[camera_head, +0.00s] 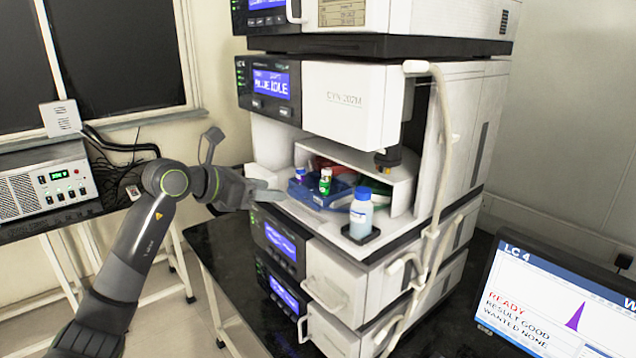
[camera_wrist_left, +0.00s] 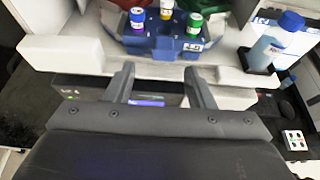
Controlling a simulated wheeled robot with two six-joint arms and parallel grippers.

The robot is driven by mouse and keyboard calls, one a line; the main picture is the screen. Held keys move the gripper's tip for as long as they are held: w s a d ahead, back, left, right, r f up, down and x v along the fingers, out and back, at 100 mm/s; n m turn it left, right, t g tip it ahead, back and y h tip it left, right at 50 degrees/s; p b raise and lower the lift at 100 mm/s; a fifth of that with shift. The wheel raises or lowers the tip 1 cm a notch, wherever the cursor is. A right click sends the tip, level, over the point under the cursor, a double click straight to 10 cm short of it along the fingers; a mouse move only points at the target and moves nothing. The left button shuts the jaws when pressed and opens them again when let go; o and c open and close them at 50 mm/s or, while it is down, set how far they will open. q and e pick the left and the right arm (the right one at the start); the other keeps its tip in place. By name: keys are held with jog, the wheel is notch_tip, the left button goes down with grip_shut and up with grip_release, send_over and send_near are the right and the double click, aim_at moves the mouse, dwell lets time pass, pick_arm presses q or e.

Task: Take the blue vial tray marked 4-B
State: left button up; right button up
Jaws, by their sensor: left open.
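A blue vial tray (camera_head: 306,194) sits in the open bay of the middle instrument in the stack. It also shows in the wrist view (camera_wrist_left: 160,44), upright, with purple-, yellow- and green-marked vials in it. A small white label is on its front, too small to read surely. My left gripper (camera_head: 268,194) is at the front left of the bay, just short of the tray. In the wrist view its two fingers (camera_wrist_left: 162,85) are apart, pointing at the tray's front, with nothing between them. My right gripper is not in view.
A blue-capped bottle (camera_head: 361,213) stands on a dark pad at the bay's front right. Red (camera_head: 325,163) and green items lie behind the tray. A white hose (camera_head: 440,150) runs down the stack's right side. The monitor (camera_head: 560,300) reads LC 4, READY.

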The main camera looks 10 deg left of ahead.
aim_at(292, 192)
pick_arm(q)
jog(key=shift+p+x, duration=0.6)
jog(key=shift+x, duration=0.4)
jog(key=p+x, duration=0.2)
jog(key=x, duration=0.1)
jog(key=shift+d+r, duration=0.2)
jog(key=shift+d, duration=0.2)
jog(key=shift+w+d+f, duration=0.3)
jog(key=shift+w, duration=0.05)
jog(key=shift+a, duration=0.1)
jog(key=shift+c, duration=0.7)
jog(key=c, duration=0.8)
